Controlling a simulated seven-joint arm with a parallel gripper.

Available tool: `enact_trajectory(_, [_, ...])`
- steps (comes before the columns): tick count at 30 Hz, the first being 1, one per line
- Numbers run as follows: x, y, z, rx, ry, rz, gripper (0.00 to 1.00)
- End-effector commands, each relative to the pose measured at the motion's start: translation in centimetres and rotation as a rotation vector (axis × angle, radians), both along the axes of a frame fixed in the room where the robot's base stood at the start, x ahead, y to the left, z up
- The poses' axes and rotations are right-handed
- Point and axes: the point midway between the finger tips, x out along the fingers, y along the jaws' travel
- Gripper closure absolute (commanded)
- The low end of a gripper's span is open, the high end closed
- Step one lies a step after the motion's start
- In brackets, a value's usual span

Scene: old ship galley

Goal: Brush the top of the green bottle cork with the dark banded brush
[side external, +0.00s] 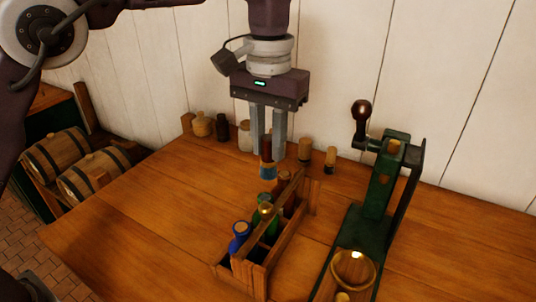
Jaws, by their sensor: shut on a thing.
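My gripper (268,152) points straight down above the far end of a wooden bottle crate (253,279). Its fingers are shut on an upright, brush-like brown piece (267,158) with a blue lower part (268,172). The fingers cover much of it, so I cannot tell its banding clearly. In the crate, a green bottle (264,201) stands just below and in front of the held piece, apart from it as far as I can tell. Its cork is small and hard to make out. A blue bottle (240,241) stands at the near end.
Two small upright brown pieces (305,150) (330,159) stand behind the crate. Several jars (202,125) line the wall. The table's left side is clear.

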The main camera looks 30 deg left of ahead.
Motion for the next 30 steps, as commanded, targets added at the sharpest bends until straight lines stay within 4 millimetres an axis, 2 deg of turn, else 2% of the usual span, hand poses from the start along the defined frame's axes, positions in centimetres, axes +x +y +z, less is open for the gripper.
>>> enact_trajectory(12, [0.0, 0.0, 3.4, -0.001, -0.001, 0.001, 1.00])
enact_trajectory(30, [0.0, 0.0, 3.6, 0.000, -0.001, 0.001, 1.00])
